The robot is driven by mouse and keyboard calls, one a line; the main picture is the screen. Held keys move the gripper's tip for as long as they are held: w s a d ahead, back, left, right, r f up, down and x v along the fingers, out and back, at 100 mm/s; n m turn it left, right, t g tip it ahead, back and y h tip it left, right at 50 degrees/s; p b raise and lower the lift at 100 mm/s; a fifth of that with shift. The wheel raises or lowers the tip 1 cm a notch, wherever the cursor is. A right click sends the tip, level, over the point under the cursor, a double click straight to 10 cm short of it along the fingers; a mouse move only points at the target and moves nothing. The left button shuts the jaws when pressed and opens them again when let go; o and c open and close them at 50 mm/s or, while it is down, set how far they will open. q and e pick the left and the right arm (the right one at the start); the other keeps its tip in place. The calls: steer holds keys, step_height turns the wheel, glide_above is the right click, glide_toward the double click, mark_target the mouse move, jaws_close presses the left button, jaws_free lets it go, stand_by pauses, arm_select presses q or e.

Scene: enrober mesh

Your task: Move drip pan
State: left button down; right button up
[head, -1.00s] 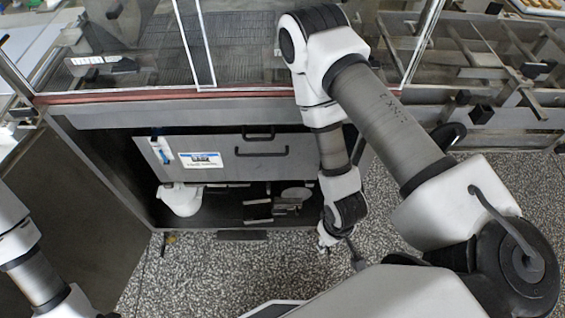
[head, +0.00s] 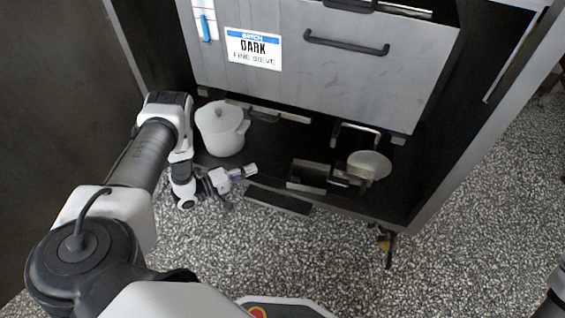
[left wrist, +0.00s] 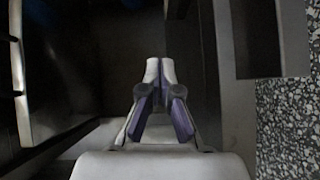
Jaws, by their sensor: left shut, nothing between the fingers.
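No pan is labelled as such. A dark, flat lower tray or floor (head: 262,152) lies under the grey panel, and I cannot tell for sure whether it is the drip pan. A black bar (head: 278,200) sticks out low at its front edge. My left gripper (head: 250,171) is just left of and above that bar in the picture, near the tray's front left. In the left wrist view its fingertips (left wrist: 160,70) are together with nothing between them, over a dark surface. My right gripper is out of view.
A metal box (head: 308,176) and a round metal piece (head: 370,165) sit to the right. Above is a grey panel (head: 345,70) with a black handle and "DARK FINE SIEVE" label.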

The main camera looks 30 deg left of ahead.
mark_target(282, 172)
arm_select(q)
steer(key=shift+s+a+f+h+b, duration=0.15)
steer(key=shift+a+f+h+b, duration=0.15)
steer(key=shift+a+f, duration=0.2)
steer(key=shift+s+a+f+h+b, duration=0.15)
steer(key=shift+a+f+h+b, duration=0.15)
steer(key=shift+a+f, duration=0.2)
steer(key=b+x, duration=0.3)
steer(key=x, duration=0.5)
steer(key=shift+d, duration=0.15)
steer(key=d, duration=0.1)
steer(key=w+d+b, duration=0.2)
steer(key=shift+d, duration=0.3)
steer(key=shift+d+r, duration=0.15)
steer(key=shift+d, duration=0.25)
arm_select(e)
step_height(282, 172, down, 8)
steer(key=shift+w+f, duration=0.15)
arm_select(q)
steer(key=shift+d, duration=0.1)
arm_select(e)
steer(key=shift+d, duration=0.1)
